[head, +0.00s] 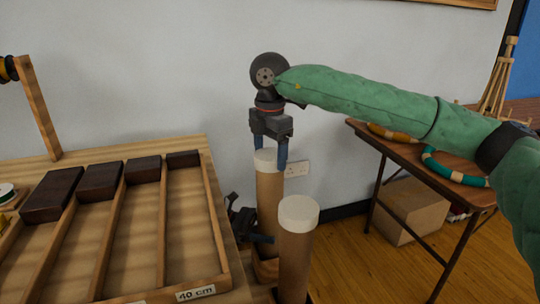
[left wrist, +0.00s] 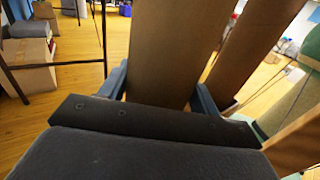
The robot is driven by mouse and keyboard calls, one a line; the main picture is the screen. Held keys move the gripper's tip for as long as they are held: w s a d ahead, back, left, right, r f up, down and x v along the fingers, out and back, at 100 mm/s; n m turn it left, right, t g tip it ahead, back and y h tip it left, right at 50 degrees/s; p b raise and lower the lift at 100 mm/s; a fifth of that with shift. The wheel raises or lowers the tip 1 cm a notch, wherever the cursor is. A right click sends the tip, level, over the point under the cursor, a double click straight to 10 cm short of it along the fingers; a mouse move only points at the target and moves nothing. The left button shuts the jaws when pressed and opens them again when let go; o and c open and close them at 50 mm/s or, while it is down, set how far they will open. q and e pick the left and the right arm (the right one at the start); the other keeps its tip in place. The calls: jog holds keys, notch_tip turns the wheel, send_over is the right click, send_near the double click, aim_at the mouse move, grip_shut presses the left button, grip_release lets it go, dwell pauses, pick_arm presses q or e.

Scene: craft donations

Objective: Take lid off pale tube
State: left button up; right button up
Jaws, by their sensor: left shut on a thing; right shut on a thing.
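The pale tan tube (head: 270,200) stands upright behind a browner tube, with a white lid (head: 265,161) on top. My right gripper (head: 269,163) comes down from above with its blue fingers on either side of that lid, shut on it. The lid appears to sit on the tube's top; I see no gap. My left gripper (head: 264,239) reaches in low from the left and is shut on the pale tube. In the left wrist view, the tube (left wrist: 165,50) stands between its blue fingers (left wrist: 160,92). The tube's lower part is partly hidden.
The browner tube (head: 295,260) with its own white lid (head: 298,211) stands close in front. A divided wooden tray (head: 140,240) with dark blocks is at left. A table (head: 400,150) with rings is at right, a cardboard box (head: 410,210) under it. The wall is behind.

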aim_at(270, 154)
dwell(0.3)
jog(key=shift+r, duration=2)
pick_arm(q)
jog(key=o, duration=1.5)
jog(key=shift+c, duration=0.2)
